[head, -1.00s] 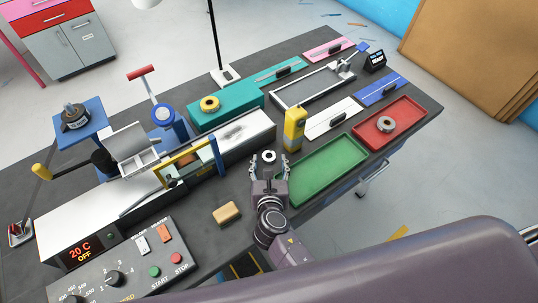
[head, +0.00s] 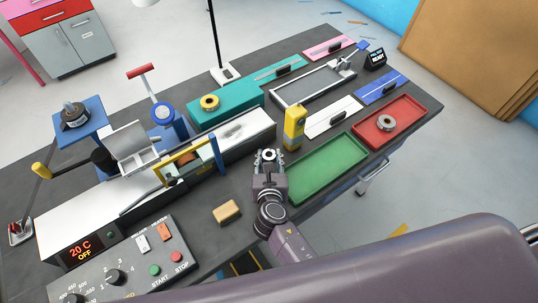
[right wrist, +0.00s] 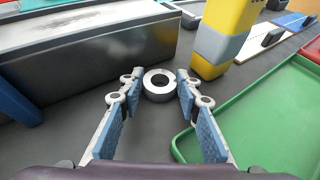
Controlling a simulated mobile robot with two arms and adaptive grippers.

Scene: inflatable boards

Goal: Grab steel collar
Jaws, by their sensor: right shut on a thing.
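A steel collar (head: 269,154), a grey ring with a dark hole, is at the tip of my right gripper (head: 269,158), left of the green tray. In the right wrist view the collar (right wrist: 158,85) lies between the fingertips of my right gripper (right wrist: 157,88), which is shut on it. I cannot tell whether it still touches the table. A second grey ring (head: 386,123) lies in the red tray (head: 414,128). My left gripper is not in view.
The green tray (head: 325,168) is empty, just right of my right gripper. A yellow block (head: 293,128) stands close behind. The long machine (head: 110,200) is at left. A tan block (head: 227,211) lies on the dark table near the front.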

